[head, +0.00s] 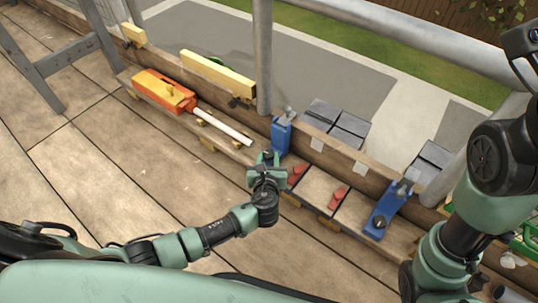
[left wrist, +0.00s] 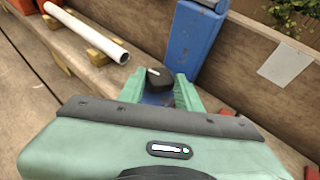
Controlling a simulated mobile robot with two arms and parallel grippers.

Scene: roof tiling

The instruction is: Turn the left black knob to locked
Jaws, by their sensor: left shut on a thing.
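The left black knob (left wrist: 154,80) sits on the low base of the left blue device (head: 282,134), with a short white mark on its top. In the left wrist view the upright blue body (left wrist: 192,40) stands just behind the knob. My left gripper (head: 266,160) reaches the knob from the near side; its green fingers (left wrist: 160,92) are on either side of it and shut on it. The fingers and palm hide part of the knob and base. A second blue device (head: 385,208) with its own black knob (head: 380,222) stands farther right. My right gripper is not identifiable in view.
A white pipe (head: 222,127) lies on yellow supports left of the knob, beside an orange box (head: 163,92). Red pieces (head: 297,175) lie right of my gripper. A metal post (head: 263,60) rises behind. The wooden deck (head: 130,165) in front is clear.

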